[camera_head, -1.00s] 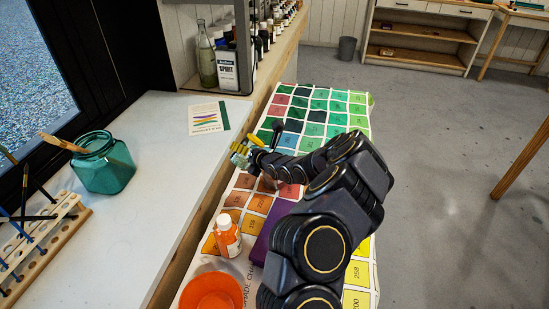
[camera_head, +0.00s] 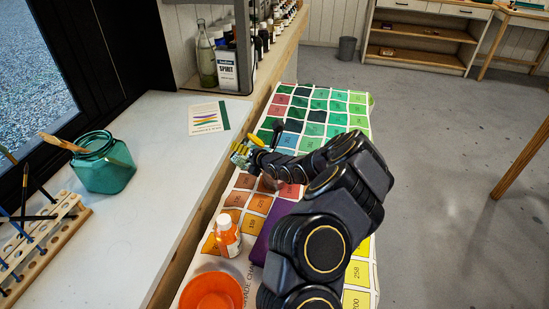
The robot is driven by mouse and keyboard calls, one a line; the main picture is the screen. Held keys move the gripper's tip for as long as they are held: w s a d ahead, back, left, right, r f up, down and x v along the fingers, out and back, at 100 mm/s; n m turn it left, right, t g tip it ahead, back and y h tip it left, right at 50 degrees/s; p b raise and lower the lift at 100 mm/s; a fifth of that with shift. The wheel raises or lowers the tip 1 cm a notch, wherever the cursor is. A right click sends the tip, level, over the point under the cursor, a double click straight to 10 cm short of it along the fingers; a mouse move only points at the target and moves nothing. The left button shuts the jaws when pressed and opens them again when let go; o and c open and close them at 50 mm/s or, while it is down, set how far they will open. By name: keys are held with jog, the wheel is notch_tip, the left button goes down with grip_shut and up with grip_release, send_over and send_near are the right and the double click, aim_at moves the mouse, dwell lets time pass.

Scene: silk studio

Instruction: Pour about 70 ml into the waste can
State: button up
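My gripper (camera_head: 262,158) is above the colour chart cloth, at the end of my black arm, which reaches in from the bottom. It is small and partly hidden by my wrist, so its fingers are unclear. Small yellow and green shapes (camera_head: 241,154) show at its left side; I cannot tell what they are or whether it holds them. A brownish, see-through shape (camera_head: 267,184) shows just below it. A grey bin (camera_head: 347,48) stands on the floor at the back; no can is labelled as waste. An orange bowl (camera_head: 212,292) is at the front.
On the white counter are a teal jar (camera_head: 105,170), a brush rack (camera_head: 38,250) and a card (camera_head: 208,118). A SPIRIT tin (camera_head: 227,72) stands behind.

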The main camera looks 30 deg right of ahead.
jog(key=shift+f, duration=0.15)
dwell(0.7)
jog(key=shift+f+n+h, duration=0.2)
jog(key=shift+n+h, duration=0.2)
jog(key=shift+a+f+n+h, duration=0.3)
jog(key=shift+a+n, duration=0.15)
jog(key=shift+n, duration=0.05)
jog(key=shift+a+f, duration=0.1)
jog(key=shift+f, duration=0.15)
jog(key=f+n, duration=0.1)
jog(key=f, duration=0.1)
jog(key=f+h, duration=0.1)
jog(key=f, duration=0.2)
jog(key=a+f+n+h, duration=0.1)
jog(key=f, duration=0.1)
jog(key=shift+w+f+n+p, duration=0.1)
jog(key=shift+f+n+p, duration=0.05)
jog(key=shift+n+p, duration=0.15)
jog(key=shift+w+a+f+n+h, duration=0.1)
jog(key=shift+a+n+h, duration=0.25)
jog(key=shift+n+h, duration=0.3)
